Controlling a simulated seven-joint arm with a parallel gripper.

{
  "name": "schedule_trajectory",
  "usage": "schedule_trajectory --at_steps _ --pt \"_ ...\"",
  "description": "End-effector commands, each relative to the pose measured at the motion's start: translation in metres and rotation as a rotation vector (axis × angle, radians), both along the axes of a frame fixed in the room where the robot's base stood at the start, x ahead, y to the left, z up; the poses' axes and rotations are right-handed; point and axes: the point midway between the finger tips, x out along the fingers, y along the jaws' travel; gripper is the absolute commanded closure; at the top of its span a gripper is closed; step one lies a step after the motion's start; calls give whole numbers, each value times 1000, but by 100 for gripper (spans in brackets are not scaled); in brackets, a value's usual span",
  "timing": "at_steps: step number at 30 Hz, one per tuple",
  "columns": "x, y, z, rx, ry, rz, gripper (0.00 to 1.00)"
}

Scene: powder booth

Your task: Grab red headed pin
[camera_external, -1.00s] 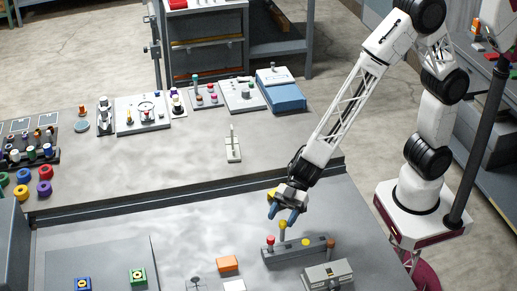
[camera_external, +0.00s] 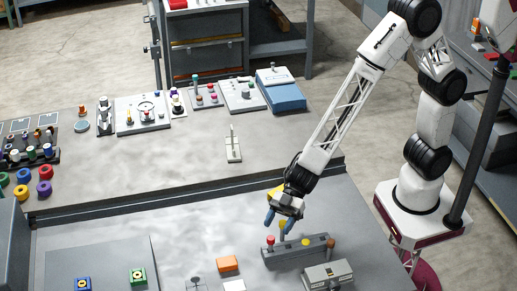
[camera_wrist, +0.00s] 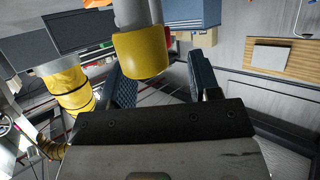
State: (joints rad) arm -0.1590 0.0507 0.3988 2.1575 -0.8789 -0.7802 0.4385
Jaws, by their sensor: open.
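The red-headed pin (camera_external: 271,240) stands upright at the left end of a dark grey block (camera_external: 290,251). My gripper (camera_external: 278,222) is open, with blue fingers, above and slightly behind the block. The fingertips are apart from the red head, a little up and right of it in the picture. A yellow-headed pin (camera_external: 283,226) is right by the fingers and partly hidden by them. In the wrist view, my gripper (camera_wrist: 160,68) has its two blue fingers spread. A yellow-capped cylinder (camera_wrist: 140,55) shows between them, nearer the left finger.
The block also holds another yellow head (camera_external: 305,242) and an orange-brown one (camera_external: 331,243). A grey box (camera_external: 327,275) stands close in front. An orange block (camera_external: 228,264) lies left. Bare tabletop (camera_external: 180,225) is free to the left.

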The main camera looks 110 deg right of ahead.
Motion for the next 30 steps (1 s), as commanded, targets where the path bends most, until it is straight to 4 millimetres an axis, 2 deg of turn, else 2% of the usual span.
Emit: schedule_trajectory --at_steps 10,24,30 --pt "4 4 -3 0 0 0 43" --pt "29 31 -17 0 0 1 43" --pt "34 35 -20 0 0 0 43"
